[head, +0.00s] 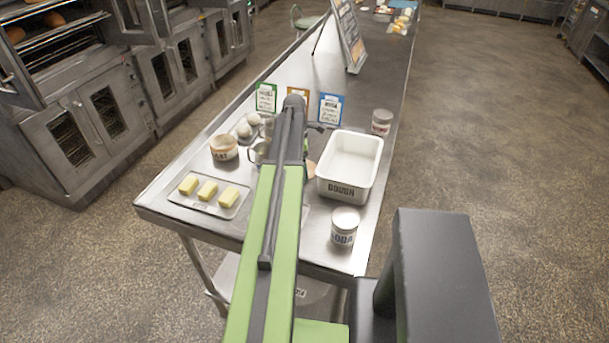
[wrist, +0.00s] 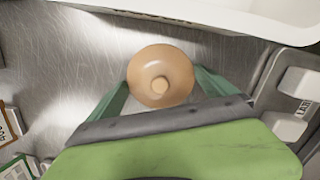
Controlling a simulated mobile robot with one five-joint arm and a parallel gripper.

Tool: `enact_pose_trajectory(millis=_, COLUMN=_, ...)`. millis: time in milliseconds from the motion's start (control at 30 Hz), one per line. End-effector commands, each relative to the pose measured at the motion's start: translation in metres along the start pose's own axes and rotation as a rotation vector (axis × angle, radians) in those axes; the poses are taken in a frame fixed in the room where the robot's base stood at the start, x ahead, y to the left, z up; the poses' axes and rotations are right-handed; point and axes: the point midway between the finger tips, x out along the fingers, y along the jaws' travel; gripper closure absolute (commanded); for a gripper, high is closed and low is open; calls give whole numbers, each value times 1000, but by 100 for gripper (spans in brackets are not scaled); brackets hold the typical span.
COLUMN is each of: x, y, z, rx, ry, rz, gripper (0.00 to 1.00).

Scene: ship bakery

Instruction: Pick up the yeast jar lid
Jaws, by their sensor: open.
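The lid (wrist: 160,77) is a round tan disc with a small knob in its middle. In the wrist view it lies between the two green fingers of my gripper (wrist: 162,92), which are spread apart. I cannot tell if they touch its rim. In the head view only a tan sliver of the lid (head: 311,168) shows beside my arm, left of the dough tub, and my gripper is mostly hidden.
A white dough tub (head: 350,166) stands close on the right. A soda jar (head: 344,227) is nearer, and another jar (head: 381,122) is behind the tub. A butter tray (head: 208,195), eggs (head: 244,130) and upright cards (head: 330,108) surround the area. A grey tray (wrist: 262,95) borders the lid.

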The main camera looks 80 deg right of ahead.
Motion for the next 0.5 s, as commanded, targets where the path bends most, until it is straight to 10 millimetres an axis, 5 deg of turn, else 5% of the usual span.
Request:
enact_pose_trajectory(millis=133, x=-2, y=0, z=0, rx=0, ry=0, rz=0, gripper=5)
enact_pose_trajectory(millis=500, x=-2, y=0, z=0, rx=0, ry=0, rz=0, gripper=53)
